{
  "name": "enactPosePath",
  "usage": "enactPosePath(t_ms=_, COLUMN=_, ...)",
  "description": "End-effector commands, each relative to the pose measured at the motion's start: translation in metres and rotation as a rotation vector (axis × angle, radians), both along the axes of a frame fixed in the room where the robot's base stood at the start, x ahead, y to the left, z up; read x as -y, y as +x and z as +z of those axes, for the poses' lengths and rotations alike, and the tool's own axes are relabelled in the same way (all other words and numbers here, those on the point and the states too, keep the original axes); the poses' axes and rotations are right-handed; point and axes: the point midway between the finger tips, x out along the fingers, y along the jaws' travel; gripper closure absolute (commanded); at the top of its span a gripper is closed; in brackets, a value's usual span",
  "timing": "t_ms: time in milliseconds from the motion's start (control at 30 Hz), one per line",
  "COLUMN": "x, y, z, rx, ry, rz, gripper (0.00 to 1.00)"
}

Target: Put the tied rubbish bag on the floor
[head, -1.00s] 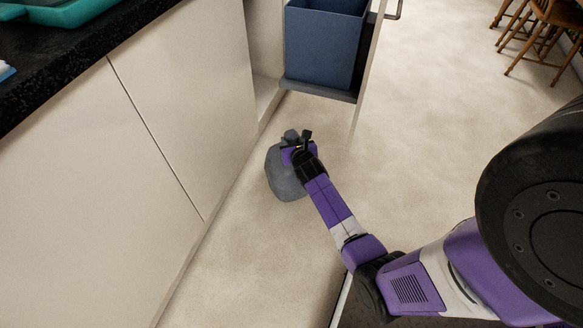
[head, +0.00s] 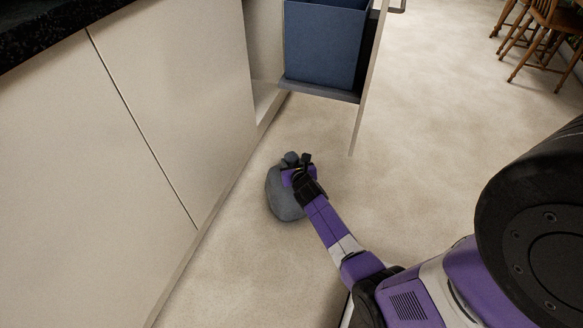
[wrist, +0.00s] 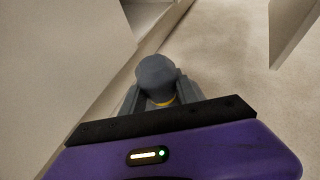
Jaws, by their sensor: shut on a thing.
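The tied rubbish bag (head: 283,198) is a grey, rounded sack with a knotted top. It is in the middle of the head view, low over the pale floor (head: 240,262) beside the cupboard fronts. My gripper (head: 294,168) is shut on its neck, and the bag hangs below it. I cannot tell whether its bottom touches the floor. In the wrist view the grey knot (wrist: 156,76) sticks up between the fingers, with a yellow tie under it. My gripper hides the rest of the bag there.
A blue bin (head: 325,45) stands in a pulled-out drawer (head: 320,92) beyond the bag, its front panel (head: 368,85) jutting over the floor. White cupboards (head: 180,95) line the left. Wooden chairs (head: 545,40) stand far right. Floor between is clear.

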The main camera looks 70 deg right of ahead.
Motion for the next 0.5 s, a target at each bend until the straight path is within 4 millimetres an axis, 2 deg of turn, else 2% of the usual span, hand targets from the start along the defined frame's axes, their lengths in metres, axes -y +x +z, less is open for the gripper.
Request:
enactPosePath(t_ms=433, x=0.0011, y=0.0019, z=-0.0040, rx=0.005, ry=-0.005, rz=0.002, gripper=1.00)
enactPosePath(t_ms=467, x=0.0000, y=0.0001, z=-0.0069, rx=0.000, ry=0.000, rz=0.000, gripper=0.60)
enactPosePath(t_ms=500, x=0.0000, y=0.0001, z=-0.0066, rx=0.000, ry=0.000, rz=0.000, gripper=0.52)
